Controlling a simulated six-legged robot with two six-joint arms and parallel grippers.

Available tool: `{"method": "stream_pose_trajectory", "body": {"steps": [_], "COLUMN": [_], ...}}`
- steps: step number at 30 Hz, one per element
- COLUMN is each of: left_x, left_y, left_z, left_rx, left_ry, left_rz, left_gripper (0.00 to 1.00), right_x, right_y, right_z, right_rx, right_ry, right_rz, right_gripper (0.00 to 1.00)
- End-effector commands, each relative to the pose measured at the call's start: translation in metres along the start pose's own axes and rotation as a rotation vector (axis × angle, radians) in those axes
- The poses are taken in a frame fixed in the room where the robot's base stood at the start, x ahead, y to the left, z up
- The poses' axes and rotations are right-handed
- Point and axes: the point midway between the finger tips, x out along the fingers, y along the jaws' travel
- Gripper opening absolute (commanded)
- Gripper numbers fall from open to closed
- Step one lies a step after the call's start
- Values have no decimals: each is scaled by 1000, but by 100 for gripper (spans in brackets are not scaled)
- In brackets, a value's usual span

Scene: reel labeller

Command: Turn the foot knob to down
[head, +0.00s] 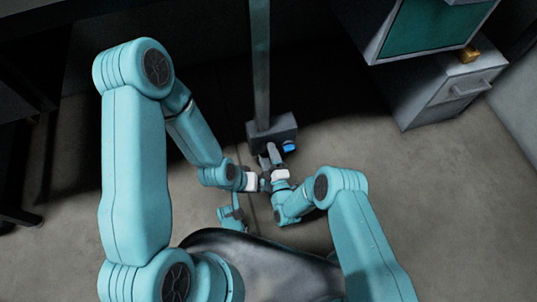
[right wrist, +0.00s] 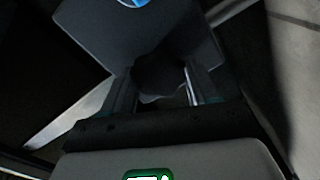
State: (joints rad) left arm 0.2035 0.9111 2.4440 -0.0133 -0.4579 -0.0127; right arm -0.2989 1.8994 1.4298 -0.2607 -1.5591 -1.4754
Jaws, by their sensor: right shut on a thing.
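The foot knob (right wrist: 160,76) is a dark, lobed knob on the face of a grey box, seen in the right wrist view. My right gripper (right wrist: 161,88) has a finger on each side of it and is shut on it. In the head view the grey box (head: 284,126) stands on the floor at the foot of a post, and my right gripper (head: 270,155) reaches its front. The knob is hidden there behind the fingers. My left gripper (head: 265,184) is just below, close to the right wrist; its jaws are too small to read.
A blue round part (head: 289,146) sits on the box, right of my right gripper. A tall grey post (head: 261,65) rises from the box. A grey cabinet (head: 440,100) with a drawer stands at the upper right. Floor on the right is clear.

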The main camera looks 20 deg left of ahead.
Motion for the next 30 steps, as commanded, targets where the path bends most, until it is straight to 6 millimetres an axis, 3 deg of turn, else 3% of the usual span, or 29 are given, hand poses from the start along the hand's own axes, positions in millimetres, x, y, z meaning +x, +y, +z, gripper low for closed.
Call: {"method": "stream_pose_trajectory", "body": {"steps": [15,30], "left_x": [0,0], "left_y": [0,0], "left_z": [0,0], "left_rx": [0,0], "left_ry": [-1,-1], "left_rz": [0,0], "left_gripper": [84,84], "right_x": [0,0], "right_y": [0,0], "right_z": [-1,-1], "right_rx": [-366,-456], "right_ry": [2,3], "right_rz": [1,1], "right_gripper": [28,28]}}
